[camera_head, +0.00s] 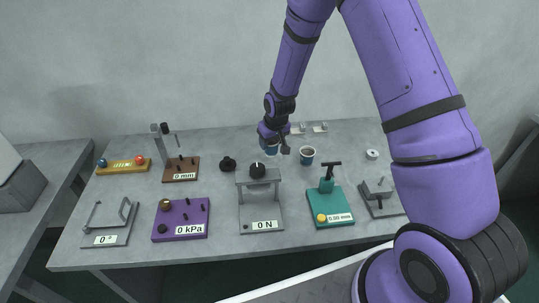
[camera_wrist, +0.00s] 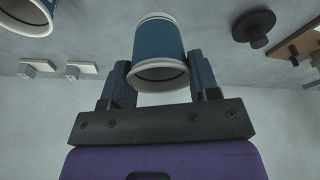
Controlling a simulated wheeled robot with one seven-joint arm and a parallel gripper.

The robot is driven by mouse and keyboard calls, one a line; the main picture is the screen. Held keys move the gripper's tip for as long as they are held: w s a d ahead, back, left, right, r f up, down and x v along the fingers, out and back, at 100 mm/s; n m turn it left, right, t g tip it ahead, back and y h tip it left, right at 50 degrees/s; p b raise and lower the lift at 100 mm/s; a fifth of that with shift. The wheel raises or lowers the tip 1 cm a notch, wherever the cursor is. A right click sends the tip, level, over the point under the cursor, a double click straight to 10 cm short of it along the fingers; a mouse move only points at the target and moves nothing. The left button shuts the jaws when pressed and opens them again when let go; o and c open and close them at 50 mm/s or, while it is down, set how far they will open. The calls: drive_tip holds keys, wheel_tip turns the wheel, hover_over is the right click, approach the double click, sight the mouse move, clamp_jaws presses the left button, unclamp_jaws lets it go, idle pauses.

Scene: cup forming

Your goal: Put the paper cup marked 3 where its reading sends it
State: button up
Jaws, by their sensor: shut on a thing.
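My gripper (camera_head: 273,138) is at the back middle of the grey table, holding a blue paper cup (camera_head: 271,149) with a pale rim. In the wrist view, the gripper's two fingers (camera_wrist: 160,82) are shut on either side of this held cup (camera_wrist: 159,45). Whether the held cup clears the table cannot be told. A second blue cup (camera_head: 307,156) stands upright just right of it. Part of this second cup shows at the top left of the wrist view (camera_wrist: 27,16). No number can be read on either cup.
Front row: bent-arm tool reading 0° (camera_head: 112,224), purple box reading 0 kPa (camera_head: 181,220), press reading 0 N (camera_head: 261,212), teal gauge (camera_head: 329,207), grey fixture (camera_head: 381,200). Behind: yellow bar (camera_head: 123,167), 0 mm stand (camera_head: 181,170), black knob (camera_head: 228,163), two small plates (camera_head: 309,129), white disc (camera_head: 372,154).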

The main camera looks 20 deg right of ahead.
sight(271, 154)
drive_tip(key=shift+f, duration=2.95)
drive_tip(key=shift+f, duration=0.15)
drive_tip(key=o, duration=0.9)
